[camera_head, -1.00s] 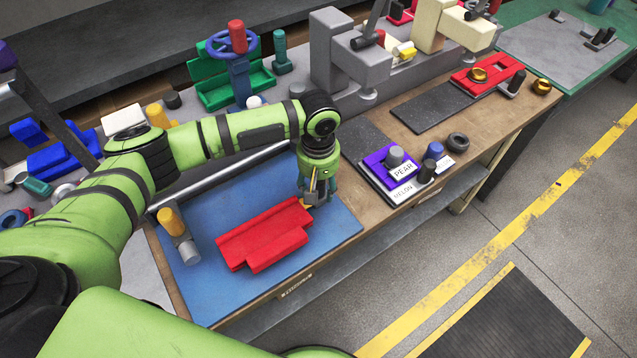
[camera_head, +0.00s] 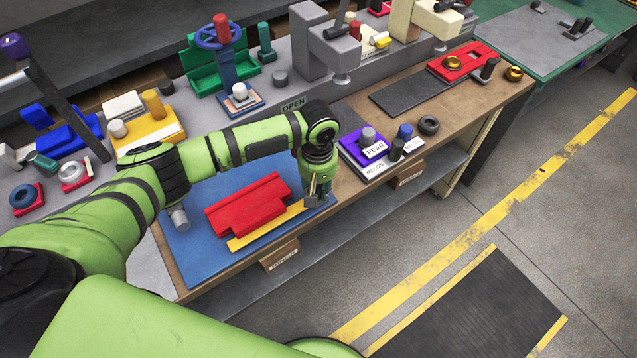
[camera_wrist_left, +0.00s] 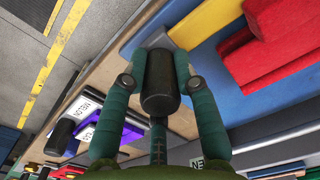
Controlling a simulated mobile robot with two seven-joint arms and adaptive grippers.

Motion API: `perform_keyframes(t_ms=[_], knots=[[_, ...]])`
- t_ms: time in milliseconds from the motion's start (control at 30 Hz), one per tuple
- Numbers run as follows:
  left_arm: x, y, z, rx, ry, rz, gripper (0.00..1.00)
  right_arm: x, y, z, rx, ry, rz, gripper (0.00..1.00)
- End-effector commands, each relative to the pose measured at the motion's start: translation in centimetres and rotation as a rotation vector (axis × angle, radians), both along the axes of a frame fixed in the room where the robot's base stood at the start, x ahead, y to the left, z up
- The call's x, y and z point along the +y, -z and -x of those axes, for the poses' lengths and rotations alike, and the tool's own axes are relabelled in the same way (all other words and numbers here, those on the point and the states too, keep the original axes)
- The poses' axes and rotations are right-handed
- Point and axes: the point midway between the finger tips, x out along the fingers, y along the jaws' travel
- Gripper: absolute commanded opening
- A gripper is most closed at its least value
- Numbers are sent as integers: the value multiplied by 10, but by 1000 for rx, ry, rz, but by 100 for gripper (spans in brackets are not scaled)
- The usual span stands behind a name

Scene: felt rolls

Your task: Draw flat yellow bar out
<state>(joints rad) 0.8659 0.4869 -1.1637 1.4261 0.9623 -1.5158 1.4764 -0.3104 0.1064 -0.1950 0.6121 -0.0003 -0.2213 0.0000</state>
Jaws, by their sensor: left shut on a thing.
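The flat yellow bar (camera_head: 262,228) lies along the near side of the red block (camera_head: 248,204), over the blue mat (camera_head: 195,262). Whether its far edge still sits in or under the red block is hidden. The bar also shows in the left wrist view (camera_wrist_left: 208,22), beside the red block (camera_wrist_left: 285,62). My left gripper (camera_head: 318,198) is at the bar's right end. In the left wrist view its fingers (camera_wrist_left: 158,68) are shut around a black knob (camera_wrist_left: 160,92) on a grey piece at the bar's end. My right gripper is not in view.
A grey cylinder (camera_head: 179,219) stands on the mat's left, partly behind my arm. Labelled blocks with knobs (camera_head: 372,150) stand right of the mat. The bench's front edge is close to the bar, with open floor beyond.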

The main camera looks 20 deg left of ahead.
Motion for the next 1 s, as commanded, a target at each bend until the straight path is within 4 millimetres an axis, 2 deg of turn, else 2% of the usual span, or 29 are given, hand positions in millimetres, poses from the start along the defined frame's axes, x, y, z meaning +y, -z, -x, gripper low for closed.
perform_keyframes(t_ms=[233,267,300,700,867,1000], knots=[[-2,0,0,-1,2,5,0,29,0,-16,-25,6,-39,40],[-2,0,0,-1,1,5,41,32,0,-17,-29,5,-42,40],[-1,0,0,-1,1,5,54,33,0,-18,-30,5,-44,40],[-1,-5,-1,-4,1,5,54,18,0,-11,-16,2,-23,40],[-1,-28,-2,-6,1,5,54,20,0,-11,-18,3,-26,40],[-1,-59,-2,-6,2,7,54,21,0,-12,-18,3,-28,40]])
